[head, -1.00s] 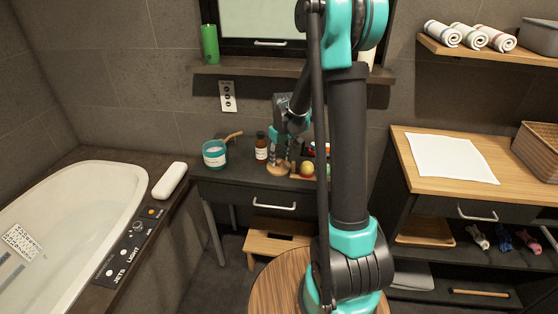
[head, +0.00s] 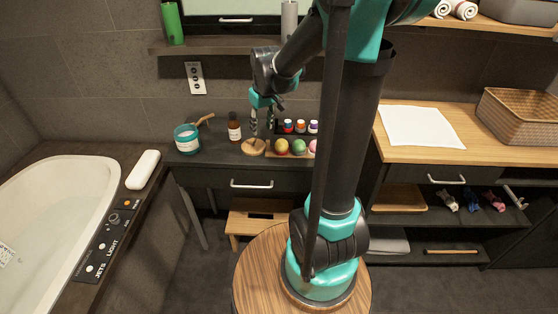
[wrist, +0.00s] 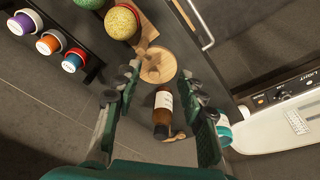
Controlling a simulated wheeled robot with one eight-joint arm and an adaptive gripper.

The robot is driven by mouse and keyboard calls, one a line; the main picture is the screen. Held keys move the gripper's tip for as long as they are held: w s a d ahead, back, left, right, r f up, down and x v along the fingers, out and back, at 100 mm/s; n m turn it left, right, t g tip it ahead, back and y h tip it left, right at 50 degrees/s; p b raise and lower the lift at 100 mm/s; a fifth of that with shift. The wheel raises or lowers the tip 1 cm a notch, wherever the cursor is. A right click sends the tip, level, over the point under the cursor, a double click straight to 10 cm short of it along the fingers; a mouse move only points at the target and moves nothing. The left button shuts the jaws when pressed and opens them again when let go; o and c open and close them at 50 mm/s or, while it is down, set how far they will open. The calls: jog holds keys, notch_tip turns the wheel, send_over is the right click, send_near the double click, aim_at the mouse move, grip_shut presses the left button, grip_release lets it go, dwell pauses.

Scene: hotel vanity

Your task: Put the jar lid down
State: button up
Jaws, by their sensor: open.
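The jar lid (head: 254,148) is a round, pale wooden disc. It lies on the dark vanity counter, left of the coloured balls. In the wrist view the lid (wrist: 157,66) shows between and beyond my fingertips, close to a wooden board. I cannot tell whether lid and board touch. My gripper (head: 262,128) is over the lid with its fingers spread; in the wrist view the open gripper (wrist: 158,78) holds nothing. A teal open jar (head: 187,139) with white contents stands on the counter left of the lid.
A brown bottle (head: 234,127) stands between jar and lid, and a wooden scoop (head: 204,120) is by the jar. Coloured balls (head: 282,146) sit on a wooden board just right of the lid. Small capped pots (head: 300,127) stand behind them. The bathtub (head: 60,205) is at left.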

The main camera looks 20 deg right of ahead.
jog(key=s+d+f+m+t, duration=0.1)
jog(key=s+f+m, duration=0.1)
jog(key=s, duration=0.7)
jog(key=s+d+f+m, duration=0.2)
jog(key=s+f, duration=0.3)
jog(key=s, duration=0.5)
jog(key=shift+d+f+t, duration=0.2)
jog(key=shift+d+t, duration=0.1)
jog(key=shift+t, duration=0.1)
